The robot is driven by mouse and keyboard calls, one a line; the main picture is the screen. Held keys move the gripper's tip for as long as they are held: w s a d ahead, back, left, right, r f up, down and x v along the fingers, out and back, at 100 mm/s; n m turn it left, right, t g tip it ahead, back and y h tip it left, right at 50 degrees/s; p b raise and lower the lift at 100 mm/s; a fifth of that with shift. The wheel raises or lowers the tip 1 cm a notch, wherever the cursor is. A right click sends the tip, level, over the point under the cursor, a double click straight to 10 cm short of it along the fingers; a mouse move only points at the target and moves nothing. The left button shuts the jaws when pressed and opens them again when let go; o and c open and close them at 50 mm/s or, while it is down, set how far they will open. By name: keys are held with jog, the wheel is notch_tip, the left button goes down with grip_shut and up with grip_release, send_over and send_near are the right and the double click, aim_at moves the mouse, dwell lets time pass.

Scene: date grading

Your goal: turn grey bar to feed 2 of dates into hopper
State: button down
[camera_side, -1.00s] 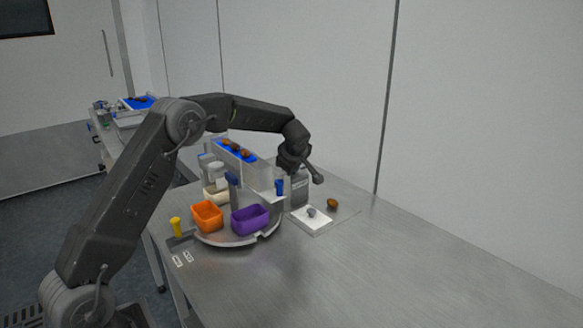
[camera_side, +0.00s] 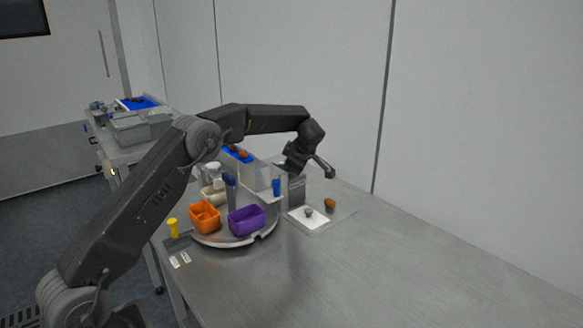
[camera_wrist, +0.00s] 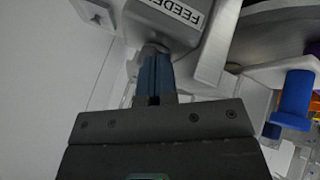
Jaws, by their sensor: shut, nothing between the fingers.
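The feeder housing (camera_side: 297,188), a grey box, stands behind the round platform in the side view. In the wrist view its label (camera_wrist: 180,10) reads "FEEDE", cut off by the frame edge. A light grey bar (camera_wrist: 214,48) runs beside the housing, right of my fingers. My gripper (camera_wrist: 157,62) is shut and empty, with its fingertips close to the housing's rounded underside; I cannot tell whether they touch. In the side view my gripper (camera_side: 287,166) is just above and behind the housing. Brown dates (camera_side: 243,155) lie on a blue strip, partly hidden by my arm.
An orange bin (camera_side: 205,217) and a purple bin (camera_side: 247,220) stand on the round platform (camera_side: 223,241). A blue knob (camera_wrist: 296,95) is right of my fingers. A white pad (camera_side: 305,221) and a single date (camera_side: 330,203) lie to the right. The front right table is clear.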

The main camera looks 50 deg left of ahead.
jog(key=shift+w+a, duration=0.15)
jog(key=shift+w, duration=1.15)
jog(key=shift+w+a, duration=0.4)
jog(key=shift+w, duration=0.1)
jog(key=shift+w+a+f, duration=0.15)
jog(key=shift+w+a, duration=0.05)
jog(key=shift+a, duration=0.05)
jog(key=shift+w+a, duration=0.1)
jog(key=shift+a, duration=0.05)
jog(key=shift+f, duration=0.1)
